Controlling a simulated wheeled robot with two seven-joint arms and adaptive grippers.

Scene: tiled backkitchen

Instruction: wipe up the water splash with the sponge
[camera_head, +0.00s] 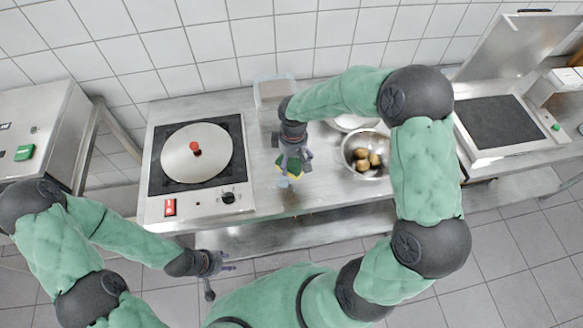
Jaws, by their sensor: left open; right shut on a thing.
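My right gripper (293,164) reaches down over the steel counter between the hotplate and the bowl. It is shut on the sponge (294,168), a small green and yellow piece mostly hidden by the fingers. The water splash (284,182) shows as a faint bluish patch on the counter, just in front of the gripper; part of it may be hidden. I cannot tell whether the sponge touches the counter. My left gripper (222,268) is open and empty, low in front of the counter edge.
A clear container (274,92) is at the back. An open griddle (505,122) stands far right.

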